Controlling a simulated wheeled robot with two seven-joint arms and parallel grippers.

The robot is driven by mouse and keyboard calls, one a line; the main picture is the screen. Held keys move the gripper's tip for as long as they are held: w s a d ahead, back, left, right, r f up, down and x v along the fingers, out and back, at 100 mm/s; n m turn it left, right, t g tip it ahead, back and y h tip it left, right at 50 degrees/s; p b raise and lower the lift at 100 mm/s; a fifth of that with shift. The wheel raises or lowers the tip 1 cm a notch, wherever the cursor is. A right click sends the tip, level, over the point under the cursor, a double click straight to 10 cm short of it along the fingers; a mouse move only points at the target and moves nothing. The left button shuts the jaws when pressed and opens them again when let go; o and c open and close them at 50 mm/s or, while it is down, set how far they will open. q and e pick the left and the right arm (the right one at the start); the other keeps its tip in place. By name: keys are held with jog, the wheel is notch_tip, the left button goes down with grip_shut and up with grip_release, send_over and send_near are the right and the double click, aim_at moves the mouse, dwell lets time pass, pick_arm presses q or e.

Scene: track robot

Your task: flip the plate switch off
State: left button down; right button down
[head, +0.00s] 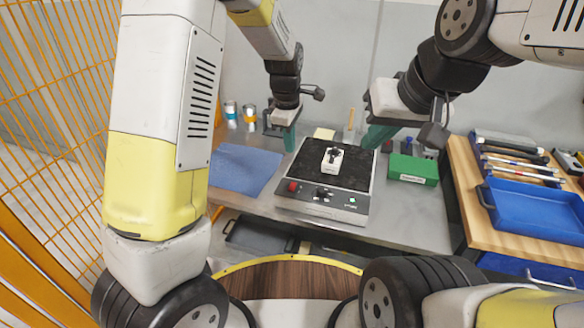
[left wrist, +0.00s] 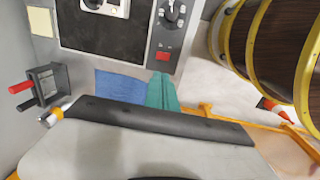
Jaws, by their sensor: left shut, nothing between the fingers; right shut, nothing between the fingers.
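The hot plate (head: 345,205) stands on the grey bench, with a black top and a silver front panel. Its red switch (head: 292,187) is at the panel's left end, beside a dark knob (head: 322,194); a green light (head: 352,200) shows at the right end. In the left wrist view the red switch (left wrist: 162,56) lies just beyond my left gripper's teal fingertips (left wrist: 161,90), with no clear contact. In the head view my left gripper (head: 289,138) is shut and empty, above the plate's back left. My right gripper (head: 378,136) is shut and empty, above its back right.
A small white device (head: 332,160) sits on the plate's top. A blue mat (head: 243,168) lies left of it, a green box (head: 413,170) right. A blue tray (head: 535,208) and tools lie on the wooden bench at right. An orange mesh fence (head: 60,90) stands at left.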

aim_at(293, 185)
pick_arm(q)
jog(key=shift+w+d+f, duration=0.15)
jog(key=shift+f, duration=0.15)
jog(key=f, duration=0.4)
jog(key=w+f, duration=0.1)
jog(key=f, duration=0.9)
jog(key=shift+w+d, duration=0.3)
